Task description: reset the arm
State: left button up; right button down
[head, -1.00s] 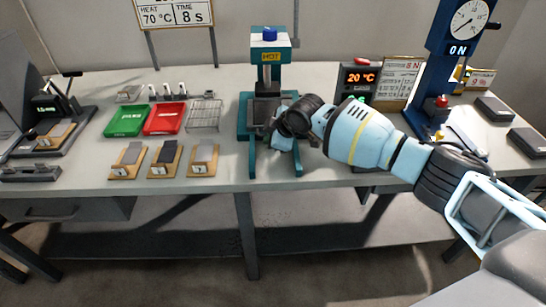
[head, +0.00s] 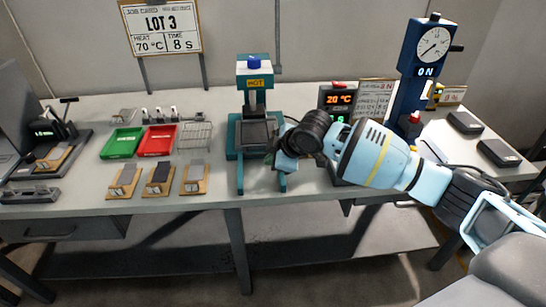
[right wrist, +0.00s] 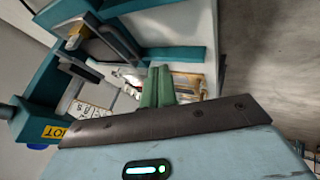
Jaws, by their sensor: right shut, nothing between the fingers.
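My right arm reaches in from the right in the head view. My right gripper (head: 278,157) is at the front right of the teal press (head: 254,72) marked HOT, over the bench's front part. In the right wrist view its green fingers (right wrist: 159,86) are together with nothing between them. The press frame (right wrist: 172,55) fills the upper left of that view, behind the fingers. In the head view the wrist partly covers the fingers and the press's right side. My left gripper is not in view.
Left of the press are a green tray (head: 122,143), a red tray (head: 157,140), a wire rack (head: 195,136) and several wooden blocks with grey pieces. A temperature display (head: 339,99) and a blue gauge column (head: 412,75) stand to the right, behind my arm.

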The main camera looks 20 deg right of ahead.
jog(key=shift+s, duration=0.1)
